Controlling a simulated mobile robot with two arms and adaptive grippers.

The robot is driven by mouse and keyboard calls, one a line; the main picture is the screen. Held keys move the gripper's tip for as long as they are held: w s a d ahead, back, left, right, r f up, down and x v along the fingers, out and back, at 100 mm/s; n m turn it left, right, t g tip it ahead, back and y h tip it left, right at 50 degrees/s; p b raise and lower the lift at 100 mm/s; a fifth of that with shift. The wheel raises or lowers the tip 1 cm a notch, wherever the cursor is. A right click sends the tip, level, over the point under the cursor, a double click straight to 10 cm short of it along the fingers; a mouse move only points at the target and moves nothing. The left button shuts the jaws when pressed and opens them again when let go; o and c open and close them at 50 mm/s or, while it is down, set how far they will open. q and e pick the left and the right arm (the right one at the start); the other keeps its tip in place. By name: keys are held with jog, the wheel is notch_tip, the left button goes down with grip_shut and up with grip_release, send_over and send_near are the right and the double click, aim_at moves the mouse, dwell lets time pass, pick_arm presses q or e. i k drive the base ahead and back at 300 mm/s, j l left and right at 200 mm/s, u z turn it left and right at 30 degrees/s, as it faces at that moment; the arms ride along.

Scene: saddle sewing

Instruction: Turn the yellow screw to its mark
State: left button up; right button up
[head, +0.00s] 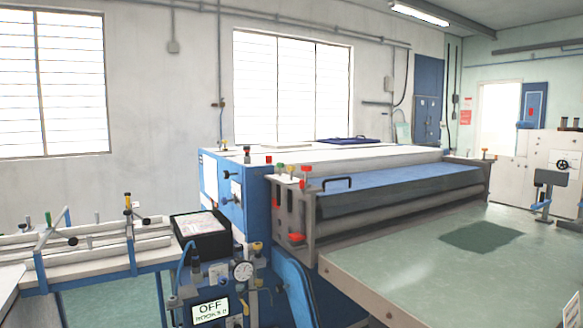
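No part clearly reads as the yellow screw, and no mark for it can be made out at this size. A small yellow piece (128,200) shows on the rail frame at the left, above a dark knob. A small orange-yellow knob (485,153) shows at the far right end of the large blue and white machine (330,165). I cannot tell whether either is the screw. Neither of my grippers is in view.
A green-topped table (400,270) fills the right foreground, with a dark green patch (480,236) on it. A display reading OFF (210,311) and a round gauge (243,270) sit low in the middle. Red-tipped knobs (296,237) stick out from the machine's near end.

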aim_at(290, 169)
jog(key=i+j+u, duration=0.1)
jog(key=i+j, duration=0.25)
jog(key=i+j+u, duration=0.1)
jog(key=i+j, duration=0.2)
jog(key=i, duration=0.2)
